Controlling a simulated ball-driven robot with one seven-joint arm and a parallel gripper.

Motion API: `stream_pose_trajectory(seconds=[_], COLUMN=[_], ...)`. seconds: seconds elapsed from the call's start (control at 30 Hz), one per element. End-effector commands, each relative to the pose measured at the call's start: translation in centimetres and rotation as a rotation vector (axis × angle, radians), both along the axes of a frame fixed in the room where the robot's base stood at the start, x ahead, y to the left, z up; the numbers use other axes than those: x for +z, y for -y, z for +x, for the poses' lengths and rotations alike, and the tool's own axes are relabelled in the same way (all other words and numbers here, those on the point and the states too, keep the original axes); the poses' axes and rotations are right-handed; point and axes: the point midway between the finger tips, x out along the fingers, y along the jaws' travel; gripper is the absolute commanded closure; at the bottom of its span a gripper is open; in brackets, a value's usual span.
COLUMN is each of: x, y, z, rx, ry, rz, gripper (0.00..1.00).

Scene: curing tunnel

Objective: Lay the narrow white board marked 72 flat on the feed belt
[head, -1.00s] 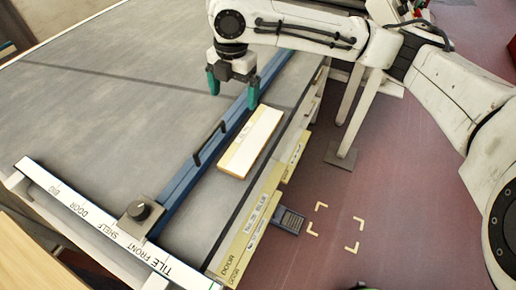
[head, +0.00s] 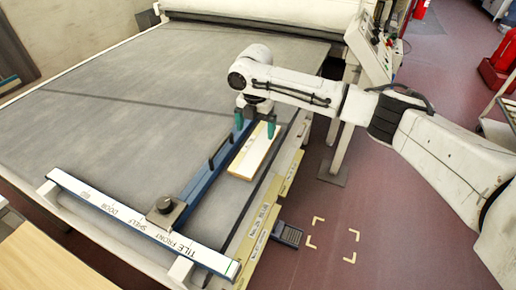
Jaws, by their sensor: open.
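A narrow pale board (head: 252,158), white on top with a light wood-coloured edge, lies flat on the grey feed belt (head: 150,85). It lies along the right side of the blue fence bar (head: 207,172); I cannot tell whether they touch. Its marking is too small to read. My gripper (head: 255,126) is open, with teal fingertips, at the far end of the board. The right fingertip overlaps that end in the picture; I cannot tell whether it touches. No board is seen held in the jaws.
Yellow labelled strips (head: 262,222) line the right side. A dark handset (head: 287,233) hangs beside them. The belt's left side is clear.

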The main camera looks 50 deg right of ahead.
Motion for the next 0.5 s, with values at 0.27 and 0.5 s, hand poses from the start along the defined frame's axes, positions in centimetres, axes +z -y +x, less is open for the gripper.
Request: stream_pose_trajectory(seconds=[0.27,0.5], x=[-2.2,-5.5], y=[0.1,0.3], z=[-0.1,-0.3], rx=[-0.001,0.000], ry=[-0.001,-0.003], rz=[-0.001,-0.001], gripper=[0.02,0.02])
